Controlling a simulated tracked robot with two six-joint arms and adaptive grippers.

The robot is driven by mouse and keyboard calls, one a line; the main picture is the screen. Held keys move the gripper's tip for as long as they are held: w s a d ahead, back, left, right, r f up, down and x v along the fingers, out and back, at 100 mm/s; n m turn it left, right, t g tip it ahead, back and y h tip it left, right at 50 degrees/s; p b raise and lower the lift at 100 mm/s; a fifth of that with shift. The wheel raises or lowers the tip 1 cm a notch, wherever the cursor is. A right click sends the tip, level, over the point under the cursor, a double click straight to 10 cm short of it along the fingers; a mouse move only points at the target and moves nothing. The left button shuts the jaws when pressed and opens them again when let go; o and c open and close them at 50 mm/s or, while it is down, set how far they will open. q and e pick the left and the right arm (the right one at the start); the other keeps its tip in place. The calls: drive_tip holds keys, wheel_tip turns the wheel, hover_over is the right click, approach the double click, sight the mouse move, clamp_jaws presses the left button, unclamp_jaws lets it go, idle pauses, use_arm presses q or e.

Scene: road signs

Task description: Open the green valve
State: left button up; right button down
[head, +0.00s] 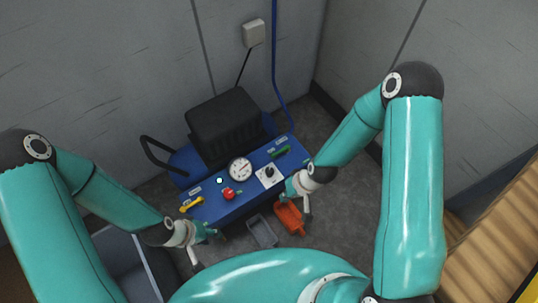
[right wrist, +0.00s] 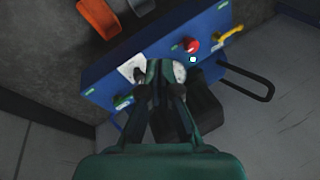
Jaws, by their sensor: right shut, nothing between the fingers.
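The green valve (head: 281,152) is a small green handle at the back right of the top of a blue panel box (head: 215,205). In the right wrist view it shows in part as a green piece (right wrist: 123,102), left of my fingers. My right gripper (head: 289,188) is shut and empty at the box's right front part, apart from the valve and nearer the black knob. In the right wrist view its fingertips (right wrist: 159,66) lie between the white knob plate and the gauge. My left gripper (head: 213,234) is off the box's front left; its opening is unclear.
The box also bears a yellow handle (head: 192,204), red button (head: 229,193), round gauge (head: 240,170) and black knob on a white plate (head: 269,176). A black block (head: 224,125) stands behind. Orange (head: 291,218) and grey (head: 262,232) bins are in front.

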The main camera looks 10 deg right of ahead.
drive_tip(key=w+f+n+t+b, duration=0.1)
drive_tip(key=w+f+n+b, duration=0.1)
drive_tip(key=w+f+b, duration=0.5)
drive_tip(key=w+f+n+b, duration=0.2)
drive_tip(key=w+f+b, duration=0.3)
drive_tip(key=w, duration=0.5)
drive_tip(key=n+t+h+b, duration=0.1)
drive_tip(key=n+h+b, duration=0.15)
drive_tip(key=b, duration=1.15)
hover_over(281, 151)
drive_tip(key=a, duration=0.5)
drive_tip(key=shift+w+a+f+n+y, duration=0.1)
drive_tip(key=shift+w+f+n+y, duration=0.15)
drive_tip(key=shift+f, duration=0.25)
drive_tip(key=shift+w+a+f+n+y, duration=0.1)
drive_tip(key=shift+w+f+y, duration=0.1)
drive_tip(key=shift+f, duration=0.3)
drive_tip(key=b+x, duration=0.3)
drive_tip(key=x, duration=0.7)
drive_tip(key=shift+f+b, duration=0.1)
drive_tip(key=shift+b, duration=0.2)
drive_tip(key=shift+s+d, duration=0.45)
drive_tip(key=shift+s+d+f+b, duration=0.2)
drive_tip(key=shift+s+d, duration=0.15)
drive_tip(key=shift+s, duration=0.2)
drive_tip(key=shift+s+d+f+b, duration=0.15)
drive_tip(key=shift+s+d, duration=0.2)
drive_tip(key=shift+s, duration=0.2)
